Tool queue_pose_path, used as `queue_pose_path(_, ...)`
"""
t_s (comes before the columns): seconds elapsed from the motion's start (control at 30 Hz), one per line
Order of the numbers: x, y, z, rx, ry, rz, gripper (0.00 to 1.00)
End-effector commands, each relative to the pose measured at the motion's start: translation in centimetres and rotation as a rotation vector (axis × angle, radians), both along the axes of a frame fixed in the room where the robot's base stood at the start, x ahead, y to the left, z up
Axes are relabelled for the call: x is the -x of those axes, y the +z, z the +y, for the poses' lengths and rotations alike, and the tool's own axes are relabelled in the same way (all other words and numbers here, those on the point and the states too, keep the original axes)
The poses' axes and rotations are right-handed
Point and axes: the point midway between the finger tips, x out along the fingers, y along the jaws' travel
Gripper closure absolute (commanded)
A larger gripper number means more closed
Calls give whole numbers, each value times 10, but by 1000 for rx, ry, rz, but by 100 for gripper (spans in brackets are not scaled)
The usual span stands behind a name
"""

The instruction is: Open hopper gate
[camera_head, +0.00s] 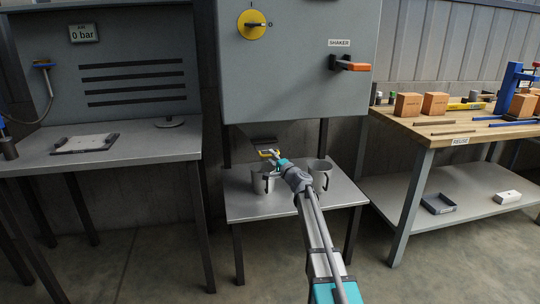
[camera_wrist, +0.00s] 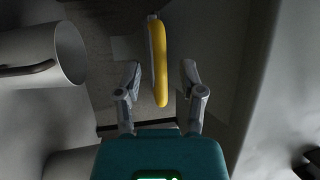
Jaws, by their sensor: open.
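A yellow handle (camera_head: 266,153) shows just under the grey cabinet (camera_head: 290,90), at the tip of my arm. In the wrist view the yellow handle (camera_wrist: 158,60) is a long rounded bar standing between the two fingers of my gripper (camera_wrist: 161,78). The fingers are apart, with a gap on each side of the bar, so the gripper is open around it and not clamped. In the head view my gripper (camera_head: 277,160) partly hides the handle. The gate itself cannot be made out clearly.
Two grey mugs (camera_head: 262,181) (camera_head: 320,176) stand on the small table (camera_head: 245,207) close below my gripper. One mug (camera_wrist: 45,55) is near at left in the wrist view. An orange-handled SHAKER lever (camera_head: 350,65) and a yellow dial (camera_head: 252,24) are on the cabinet. Benches flank both sides.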

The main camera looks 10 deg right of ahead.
Motion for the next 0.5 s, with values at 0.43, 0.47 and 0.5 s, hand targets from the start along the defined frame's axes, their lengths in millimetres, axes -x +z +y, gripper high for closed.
queue_pose_path(0.43,-16,3,7,1,0,0,49)
queue_pose_path(0.47,-16,3,7,1,0,0,49)
queue_pose_path(0.5,-16,3,7,1,0,0,49)
